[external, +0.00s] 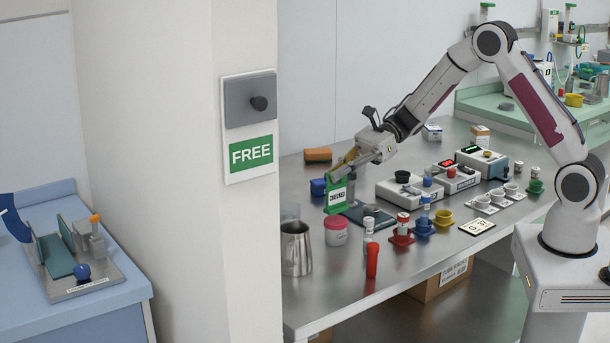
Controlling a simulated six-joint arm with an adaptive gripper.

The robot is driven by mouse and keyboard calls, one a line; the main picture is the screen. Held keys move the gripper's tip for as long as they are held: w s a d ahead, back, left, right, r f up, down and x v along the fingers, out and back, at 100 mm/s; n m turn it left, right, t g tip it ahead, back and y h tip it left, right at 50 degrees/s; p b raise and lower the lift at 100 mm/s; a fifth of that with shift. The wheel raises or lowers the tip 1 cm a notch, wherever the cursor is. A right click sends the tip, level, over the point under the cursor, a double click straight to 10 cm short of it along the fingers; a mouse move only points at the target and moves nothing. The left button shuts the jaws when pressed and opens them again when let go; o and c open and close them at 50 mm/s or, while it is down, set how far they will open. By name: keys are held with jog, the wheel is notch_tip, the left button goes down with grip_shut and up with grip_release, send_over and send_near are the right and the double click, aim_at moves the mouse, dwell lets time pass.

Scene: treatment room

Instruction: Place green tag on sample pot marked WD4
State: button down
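My gripper (342,172) is over the left part of the metal bench, pointing down and to the left. It appears shut on the green tag (327,200), which hangs upright from the fingertips and has a white panel with dark print. A pot with a pink lid (336,230) stands just below the tag; a small gap seems to separate them. Its marking is too small to read, so I cannot tell whether it is WD4. Small white tubes stand in a red holder (402,238) and a blue holder (424,229) to the right; their labels are unreadable too.
A steel jug (296,250) stands left of the pink-lidded pot. A red-capped upright item (372,260) and a clear tube (368,228) stand to its right. White instrument boxes (415,192) fill the bench's middle. The wall pillar (230,240) hides the bench's left end. The front right bench is clearer.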

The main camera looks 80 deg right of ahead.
jog(key=shift+f, duration=1.15)
jog(key=shift+f, duration=0.15)
jog(key=c, duration=2.2)
grip_release()
jog(key=shift+c, duration=0.2)
jog(key=shift+r, duration=0.2)
jog(key=v, duration=1.2)
